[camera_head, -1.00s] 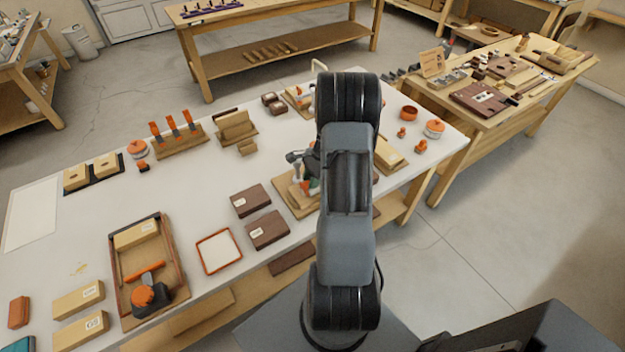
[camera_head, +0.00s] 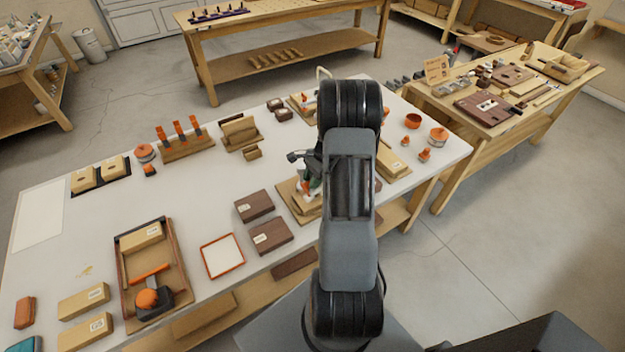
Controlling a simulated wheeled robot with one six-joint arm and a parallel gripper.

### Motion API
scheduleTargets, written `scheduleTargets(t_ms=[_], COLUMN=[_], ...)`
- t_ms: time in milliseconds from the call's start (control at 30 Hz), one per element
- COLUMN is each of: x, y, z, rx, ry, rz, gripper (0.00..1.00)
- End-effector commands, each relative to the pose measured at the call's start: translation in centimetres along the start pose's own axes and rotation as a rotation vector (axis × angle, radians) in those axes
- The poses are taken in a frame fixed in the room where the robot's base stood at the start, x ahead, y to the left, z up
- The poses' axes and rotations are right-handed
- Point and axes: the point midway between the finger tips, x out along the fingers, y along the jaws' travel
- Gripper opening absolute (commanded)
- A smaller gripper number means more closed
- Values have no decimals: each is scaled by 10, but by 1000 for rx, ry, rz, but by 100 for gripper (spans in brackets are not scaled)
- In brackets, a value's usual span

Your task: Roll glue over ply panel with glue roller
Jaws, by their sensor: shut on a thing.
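My gripper (camera_head: 313,172) is mostly hidden behind my own arm, with a dark part of it showing to the left of the arm at mid-bench. It is shut on what appears to be the glue roller (camera_head: 315,186), a small piece with green and orange-red parts. The roller is low over a light wooden board, which looks like the ply panel (camera_head: 294,202). The arm covers the right part of the board. I cannot tell whether the roller touches the board.
Two dark brown blocks (camera_head: 270,237) and an orange-rimmed white tray (camera_head: 222,256) lie left of the board. A wooden tray (camera_head: 128,290) with an orange-topped tool stands further left. A rack with orange-handled tools (camera_head: 187,147) is behind. The white benchtop (camera_head: 200,205) between them is clear.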

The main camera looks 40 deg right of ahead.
Motion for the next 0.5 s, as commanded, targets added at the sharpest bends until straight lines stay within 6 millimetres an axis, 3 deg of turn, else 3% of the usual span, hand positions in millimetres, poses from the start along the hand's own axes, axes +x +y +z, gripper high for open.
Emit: scheduleTargets(t_ms=[500], x=[-42], y=[0], z=[17], rx=[0], ry=[0], rz=[0], gripper=[10])
